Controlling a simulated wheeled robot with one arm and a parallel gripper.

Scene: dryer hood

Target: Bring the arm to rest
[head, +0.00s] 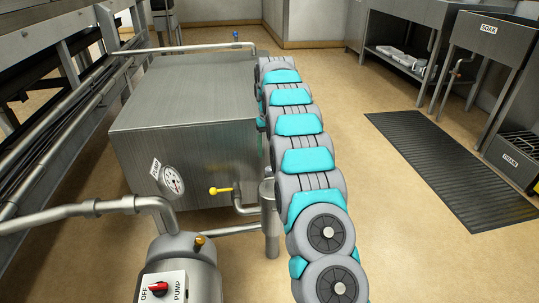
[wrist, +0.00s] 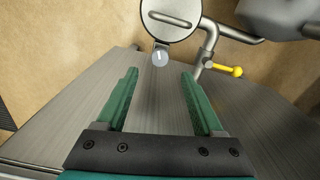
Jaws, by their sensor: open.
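My gripper (wrist: 160,74) shows in the wrist view with its two green fingers wide apart and nothing between them. Below it is the brushed metal of a large box-shaped tank (wrist: 155,105). Ahead of the fingertips is a round metal lid (wrist: 175,12) with a bar handle, and a small round tag beside it. In the head view my arm (head: 305,160) stretches away from me along the right side of the tank (head: 185,95). The gripper itself is hidden there behind the arm's far links.
A yellow-handled valve (head: 222,190) on a pipe sits at the tank's near side; its handle (wrist: 228,70) also shows in the wrist view. A dark mat (head: 455,170) and steel sinks are right, with open floor between.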

